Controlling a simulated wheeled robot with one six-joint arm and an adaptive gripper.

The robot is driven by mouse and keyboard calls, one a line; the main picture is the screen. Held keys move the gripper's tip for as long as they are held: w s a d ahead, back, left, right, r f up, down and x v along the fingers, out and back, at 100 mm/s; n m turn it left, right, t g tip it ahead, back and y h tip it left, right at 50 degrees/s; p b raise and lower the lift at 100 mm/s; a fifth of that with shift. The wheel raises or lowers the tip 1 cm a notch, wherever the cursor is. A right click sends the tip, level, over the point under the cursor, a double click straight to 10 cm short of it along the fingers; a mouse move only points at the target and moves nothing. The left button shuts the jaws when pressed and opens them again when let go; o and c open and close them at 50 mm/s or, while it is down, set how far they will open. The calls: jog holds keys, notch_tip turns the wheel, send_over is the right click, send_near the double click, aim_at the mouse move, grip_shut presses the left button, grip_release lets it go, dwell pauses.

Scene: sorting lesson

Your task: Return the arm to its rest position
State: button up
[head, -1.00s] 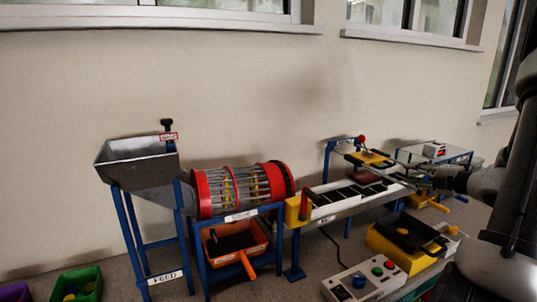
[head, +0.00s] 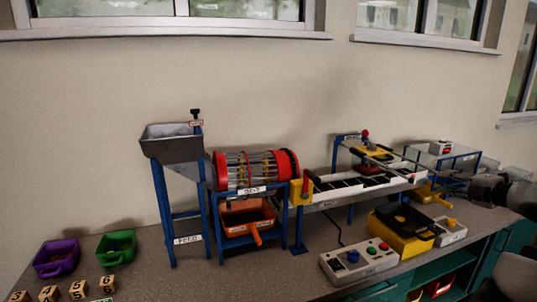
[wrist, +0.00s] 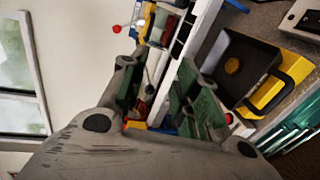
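My arm enters at the right edge of the head view, with my gripper (head: 468,188) near the right end of the workbench. In the wrist view my gripper (wrist: 160,75) has its two green-padded fingers spread apart. I see no object held between them. The fingers appear above the bench beside the white-railed conveyor (head: 372,184). The fingertips are small and partly unclear in the head view.
A yellow box with a black tray (head: 402,222) and a button panel (head: 358,262) stand near the bench's front edge. The red drum (head: 222,172) and feed hopper (head: 170,145) stand left. Purple (head: 57,258) and green (head: 116,244) bins and numbered blocks (head: 78,290) sit far left.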

jog(key=s+a+f+n+g+y, duration=0.15)
jog(key=s+a+n+g, duration=0.35)
jog(key=s+n, duration=0.5)
jog(key=s+a+f+n+g+y, duration=0.1)
jog(key=s+a+f+n+g, duration=0.35)
jog(key=n, duration=1.05)
jog(key=s+a+r+n+g+h, duration=0.2)
jog(key=s+r+n+h, duration=0.15)
jog(key=s+n, duration=0.4)
jog(key=s+a+r+n+g+h, duration=0.25)
jog(key=s+r+n, duration=0.25)
jog(key=n, duration=0.5)
jog(key=s+a+r+n+t+h, duration=0.1)
jog(key=a+r+n+t, duration=0.2)
jog(key=a+r+n, duration=0.2)
notch_tip(320, 180, up, 2)
jog(key=shift+s+r+n+t, duration=0.2)
jog(key=shift+n+t, duration=0.1)
jog(key=shift+n, duration=0.75)
jog(key=shift+w+h, duration=0.1)
jog(key=shift+h, duration=0.15)
